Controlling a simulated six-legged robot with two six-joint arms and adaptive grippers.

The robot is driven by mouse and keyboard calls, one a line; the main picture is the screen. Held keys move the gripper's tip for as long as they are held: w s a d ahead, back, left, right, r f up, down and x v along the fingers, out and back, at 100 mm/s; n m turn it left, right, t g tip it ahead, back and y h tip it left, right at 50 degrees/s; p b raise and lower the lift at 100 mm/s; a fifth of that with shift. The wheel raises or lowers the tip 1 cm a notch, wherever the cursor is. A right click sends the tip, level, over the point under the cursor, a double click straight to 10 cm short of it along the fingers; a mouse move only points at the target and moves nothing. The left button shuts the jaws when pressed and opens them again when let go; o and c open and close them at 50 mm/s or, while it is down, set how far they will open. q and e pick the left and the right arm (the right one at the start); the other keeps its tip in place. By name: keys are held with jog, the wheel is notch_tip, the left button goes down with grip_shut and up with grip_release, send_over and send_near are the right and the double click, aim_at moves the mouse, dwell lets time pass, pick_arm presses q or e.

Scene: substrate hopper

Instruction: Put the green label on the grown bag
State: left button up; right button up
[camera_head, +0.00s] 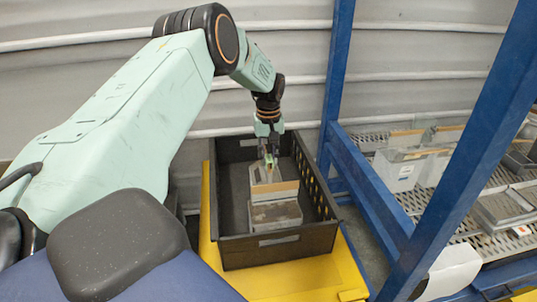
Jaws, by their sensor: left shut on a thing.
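My left gripper (268,158) points down over the black crate (281,248), near its middle. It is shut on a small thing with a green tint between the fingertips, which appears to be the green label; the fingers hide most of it. Right below the fingertips is a pale bag-like thing (263,177) with a tan band (275,190) across it, inside the crate. A grey, flat-topped block (275,214) sits in front of it. I cannot tell whether the held thing touches the pale one. My right gripper is not in view.
The crate stands on a yellow platform (290,284). Blue posts (338,70) and a blue rail rise at its right. Beyond them a wire rack (455,215) holds a whitish container (398,172) with a tan-topped edge and grey trays (505,208). A ribbed grey wall closes the back.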

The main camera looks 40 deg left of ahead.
pick_arm(q)
jog(key=o, duration=0.8)
jog(key=o, duration=0.6)
jog(key=shift+c, duration=0.2)
notch_tip(320, 180, up, 7)
jog(key=p, duration=0.7)
dwell(0.5)
